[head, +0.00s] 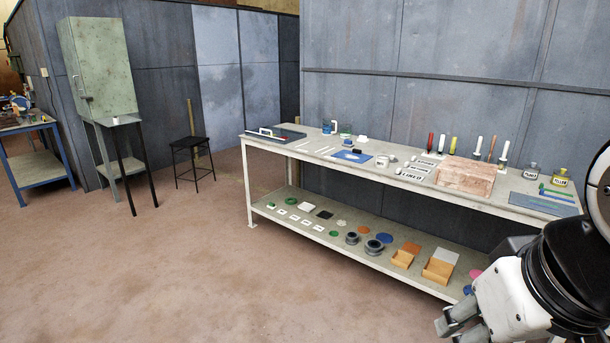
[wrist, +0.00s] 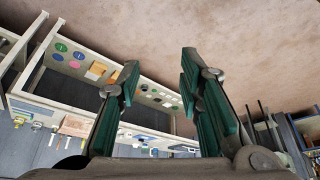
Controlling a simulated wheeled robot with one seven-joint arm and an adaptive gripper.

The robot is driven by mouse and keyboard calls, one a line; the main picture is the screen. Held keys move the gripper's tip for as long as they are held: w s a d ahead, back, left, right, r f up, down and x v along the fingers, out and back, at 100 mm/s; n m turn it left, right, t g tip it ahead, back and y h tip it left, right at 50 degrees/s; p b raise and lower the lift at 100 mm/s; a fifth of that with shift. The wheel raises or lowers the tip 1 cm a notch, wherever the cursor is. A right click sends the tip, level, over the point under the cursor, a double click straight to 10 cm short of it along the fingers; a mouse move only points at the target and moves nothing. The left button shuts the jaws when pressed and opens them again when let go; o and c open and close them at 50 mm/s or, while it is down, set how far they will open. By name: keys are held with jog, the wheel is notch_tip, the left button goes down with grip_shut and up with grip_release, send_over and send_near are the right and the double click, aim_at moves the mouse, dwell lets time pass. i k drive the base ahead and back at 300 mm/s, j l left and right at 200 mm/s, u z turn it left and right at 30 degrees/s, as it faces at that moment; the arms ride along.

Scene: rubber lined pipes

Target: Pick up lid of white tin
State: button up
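My gripper (head: 458,322) is at the lower right of the head view, in front of the workbench and apart from it. In the wrist view its green-padded fingers (wrist: 160,64) are spread wide, with nothing between them. Small white objects stand on the bench top, among them a white round one (head: 362,139) near the back and a white one (head: 381,161) by a blue patch. A small white cup-like thing (head: 115,120) stands on a stand at the left. They are too small to tell which is the white tin or its lid.
The long workbench (head: 310,236) has a lower shelf with rings, discs and open boxes. A pinkish block (head: 465,175) and upright coloured-handled tools stand on its top. A black stool (head: 192,146) and green cabinet (head: 98,65) are at the left. The floor before the bench is clear.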

aim_at(383, 161)
jog(key=i, duration=0.85)
jog(key=i+z, duration=0.1)
jog(key=i, duration=0.7)
jog(key=i+j, duration=0.15)
jog(key=i, duration=0.7)
jog(key=i+z, duration=0.15)
jog(key=i, duration=0.4)
jog(key=i+j+z, duration=0.2)
jog(key=i, duration=0.35)
jog(key=i+z, duration=0.15)
jog(key=i, duration=0.35)
